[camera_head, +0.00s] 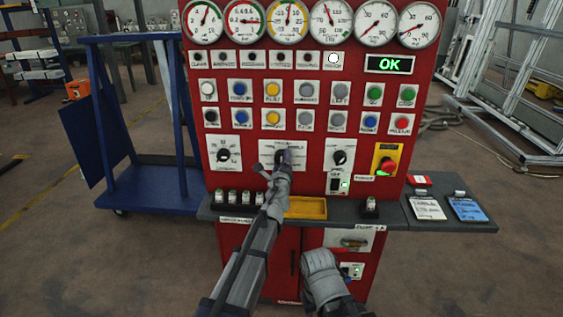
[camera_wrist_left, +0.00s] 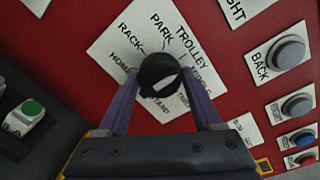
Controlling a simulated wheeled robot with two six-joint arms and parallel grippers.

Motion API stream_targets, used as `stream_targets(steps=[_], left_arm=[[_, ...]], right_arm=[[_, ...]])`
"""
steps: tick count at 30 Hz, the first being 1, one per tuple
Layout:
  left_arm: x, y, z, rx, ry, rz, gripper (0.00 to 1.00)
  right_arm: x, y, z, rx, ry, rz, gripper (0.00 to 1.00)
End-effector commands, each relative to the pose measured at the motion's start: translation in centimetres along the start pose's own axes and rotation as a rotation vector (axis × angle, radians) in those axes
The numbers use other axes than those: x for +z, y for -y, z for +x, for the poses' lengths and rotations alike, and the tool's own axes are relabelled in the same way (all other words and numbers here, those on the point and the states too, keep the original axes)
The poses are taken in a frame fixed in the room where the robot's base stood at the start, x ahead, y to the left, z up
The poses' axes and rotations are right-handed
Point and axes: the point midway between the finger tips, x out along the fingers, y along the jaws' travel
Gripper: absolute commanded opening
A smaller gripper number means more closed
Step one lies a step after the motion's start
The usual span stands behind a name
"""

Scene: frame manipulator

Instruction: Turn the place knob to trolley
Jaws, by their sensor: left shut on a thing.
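In the head view, my left gripper (camera_head: 284,158) covers most of the knob at the panel's lower middle. My right arm's grey end shows low in the head view, its fingers unseen.
The red panel (camera_head: 265,75) has gauges above, rows of buttons, and a dial (camera_head: 224,154) and another dial (camera_head: 340,158) on either side. A red emergency button (camera_head: 387,165) is at right. A grey shelf (camera_head: 395,215) with a yellow tray (camera_head: 306,208) juts out below.

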Motion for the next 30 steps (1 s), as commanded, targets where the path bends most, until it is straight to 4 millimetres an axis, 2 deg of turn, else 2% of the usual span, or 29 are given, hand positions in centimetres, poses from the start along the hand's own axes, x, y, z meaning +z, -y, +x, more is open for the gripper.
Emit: stream_targets(steps=[15,16,23,30], left_arm=[[0.03,-0.04,-0.05,0.001,0.0,-0.017,0.12],[0.03,-0.04,-0.05,0.001,0.0,-0.017,0.71],[0.02,-0.03,-0.04,0.0,-0.001,-0.017,0.96],[0.01,-0.01,-0.04,0.0,-0.001,-0.016,0.97]], right_arm=[[0.0,0.0,0.0,0.0,0.0,0.0,0.5],[0.0,0.0,0.0,0.0,0.0,0.0,0.5],[0.0,0.0,0.0,0.0,0.0,0.0,0.5],[0.0,0.0,-0.01,0.0,0.0,0.0,0.5]])
